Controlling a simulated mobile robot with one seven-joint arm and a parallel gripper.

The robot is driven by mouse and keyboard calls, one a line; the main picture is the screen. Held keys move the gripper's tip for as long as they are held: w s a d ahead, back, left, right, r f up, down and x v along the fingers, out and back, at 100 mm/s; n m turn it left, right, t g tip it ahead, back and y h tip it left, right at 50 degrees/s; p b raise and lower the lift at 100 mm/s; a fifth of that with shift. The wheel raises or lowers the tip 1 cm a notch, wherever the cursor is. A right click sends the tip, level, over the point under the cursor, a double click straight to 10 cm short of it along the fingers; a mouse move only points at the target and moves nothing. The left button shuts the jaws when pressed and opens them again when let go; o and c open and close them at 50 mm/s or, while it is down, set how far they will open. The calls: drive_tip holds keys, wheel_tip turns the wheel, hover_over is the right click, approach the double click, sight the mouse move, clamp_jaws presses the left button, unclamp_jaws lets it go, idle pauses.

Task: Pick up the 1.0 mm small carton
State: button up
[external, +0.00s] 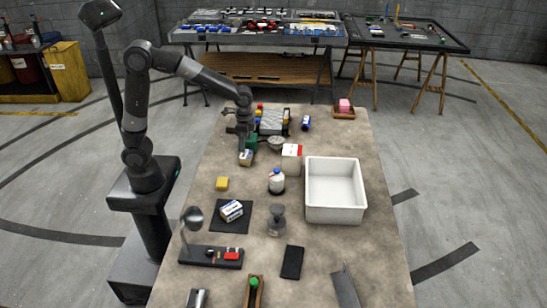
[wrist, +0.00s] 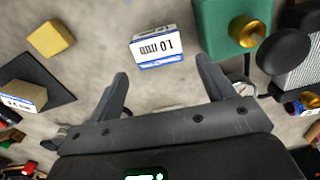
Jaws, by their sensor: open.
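The small carton marked 1.0 mm (wrist: 157,47) is white and blue with a tan top. It lies on the table ahead of my fingertips in the wrist view, with its label upside down. My gripper (wrist: 164,82) is open, and nothing is between its fingers. The carton sits roughly centred between the two fingers but beyond their tips. In the external view the carton (external: 246,159) shows just below my gripper (external: 244,148), partly covered by it. I cannot tell the exact height gap.
A green block with a brass knob (wrist: 225,30) stands close right of the carton. A yellow block (wrist: 50,37) lies to the left. Another similar carton (external: 231,211) rests on a black mat (external: 217,226). A white bin (external: 334,216) stands at the right.

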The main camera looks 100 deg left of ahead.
sight(246, 154)
drive_tip(key=f, duration=0.8)
drive_tip(key=shift+d+f, duration=0.15)
drive_tip(key=shift+d, duration=0.05)
drive_tip(key=c, duration=0.8)
drive_tip(key=shift+o, duration=0.2)
